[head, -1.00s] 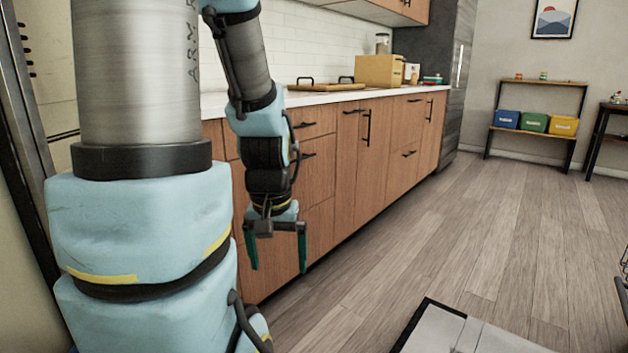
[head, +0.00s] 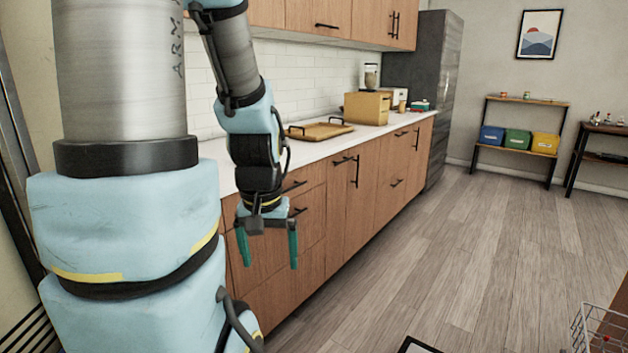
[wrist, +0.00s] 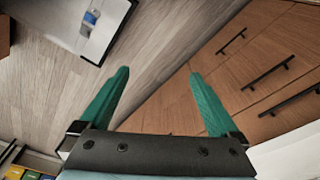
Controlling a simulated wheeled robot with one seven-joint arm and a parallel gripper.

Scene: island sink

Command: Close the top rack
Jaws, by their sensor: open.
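A white wire rack (head: 598,328) with a small red item in it shows at the lower right edge of the head view, mostly cut off. It looks like the top rack of a dishwasher. A light grey panel with a black edge (wrist: 75,28), apparently the lowered dishwasher door, is at the top left of the wrist view. Only its dark corner (head: 417,346) shows at the bottom of the head view. My gripper (head: 268,262) is open and empty, pointing down before the wooden drawers, well left of the rack. Its green fingers (wrist: 158,76) are apart in the wrist view.
Wooden cabinets with a white counter (head: 330,140) run close behind my gripper. A tray (head: 320,131) and a wooden box (head: 367,108) stand on the counter. Open wooden floor (head: 440,250) lies between the cabinets and the rack. Shelves (head: 520,135) stand at the far wall.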

